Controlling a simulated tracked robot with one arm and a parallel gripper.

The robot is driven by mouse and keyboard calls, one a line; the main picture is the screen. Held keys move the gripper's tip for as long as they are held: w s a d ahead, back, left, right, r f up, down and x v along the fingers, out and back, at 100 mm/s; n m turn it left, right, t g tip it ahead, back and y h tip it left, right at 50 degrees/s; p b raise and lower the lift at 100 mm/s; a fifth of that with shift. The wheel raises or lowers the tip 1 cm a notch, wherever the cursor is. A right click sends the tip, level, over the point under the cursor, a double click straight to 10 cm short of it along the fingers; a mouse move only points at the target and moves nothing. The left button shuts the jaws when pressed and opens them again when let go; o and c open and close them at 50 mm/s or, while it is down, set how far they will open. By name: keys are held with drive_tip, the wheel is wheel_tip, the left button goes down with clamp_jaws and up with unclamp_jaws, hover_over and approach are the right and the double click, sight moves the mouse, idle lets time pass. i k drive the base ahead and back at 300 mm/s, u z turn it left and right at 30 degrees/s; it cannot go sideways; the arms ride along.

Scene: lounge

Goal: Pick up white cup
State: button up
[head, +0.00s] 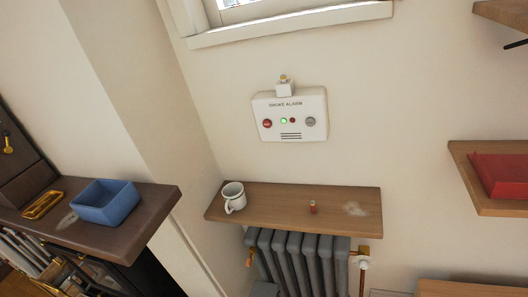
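The white cup (233,196) stands upright near the left end of a wooden wall shelf (270,214). The shelf is above a grey radiator. My gripper does not show in the head view, so I cannot see whether it is open or holds anything.
A small red item (312,207) and a pale smudge lie on the same shelf. A smoke alarm (290,116) is on the wall above. The radiator (298,262) is below. A dark shelf (150,204) with a blue box (105,207) juts out at left. A red box (500,176) is at right.

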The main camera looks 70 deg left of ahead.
sight(233, 193)
drive_tip(key=u, duration=2.05)
drive_tip(key=k, duration=0.85)
drive_tip(key=i, duration=0.85)
drive_tip(key=z, duration=0.05)
